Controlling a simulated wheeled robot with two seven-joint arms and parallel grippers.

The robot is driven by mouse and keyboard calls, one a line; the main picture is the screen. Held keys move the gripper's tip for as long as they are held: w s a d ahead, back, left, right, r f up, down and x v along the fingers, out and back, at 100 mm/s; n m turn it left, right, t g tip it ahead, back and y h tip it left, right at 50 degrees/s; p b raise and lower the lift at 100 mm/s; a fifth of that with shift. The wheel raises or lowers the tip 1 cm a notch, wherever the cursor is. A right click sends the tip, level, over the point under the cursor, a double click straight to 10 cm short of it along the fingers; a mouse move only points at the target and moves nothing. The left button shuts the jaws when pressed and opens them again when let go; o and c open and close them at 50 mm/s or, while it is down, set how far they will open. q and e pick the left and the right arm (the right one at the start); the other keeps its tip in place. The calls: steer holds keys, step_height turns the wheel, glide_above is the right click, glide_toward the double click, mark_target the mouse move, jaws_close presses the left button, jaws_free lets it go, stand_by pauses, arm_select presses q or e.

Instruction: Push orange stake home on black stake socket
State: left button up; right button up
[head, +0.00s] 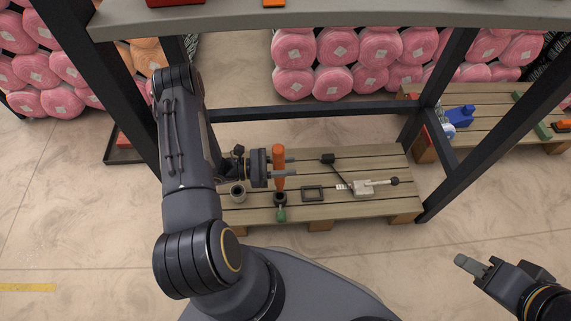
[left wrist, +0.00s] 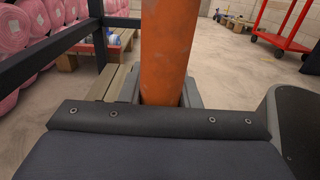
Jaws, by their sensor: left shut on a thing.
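An orange stake (head: 278,158) stands about upright over the wooden pallet. My left gripper (head: 283,166) is shut on it, with a finger showing on either side. In the left wrist view the orange stake (left wrist: 168,50) rises between the jaws, and its lower end is hidden. The black stake socket (head: 280,197) is on the pallet, just under the stake's lower end. I cannot tell how far the stake sits in the socket. My right gripper (head: 476,264) is empty at the lower right, away from the pallet.
A grey shelf edge (head: 330,15) and dark posts (head: 490,125) surround the area.

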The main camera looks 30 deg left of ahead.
arm_select(q)
step_height(320, 180, down, 3)
steer(key=shift+f+b, duration=0.15)
steer(key=shift+b, duration=0.8)
steer(key=shift+f+b, duration=0.25)
steer(key=shift+b, duration=0.05)
steer(key=shift+f+b, duration=2.45)
steer(key=shift+f, duration=0.3)
steer(key=o, duration=1.2)
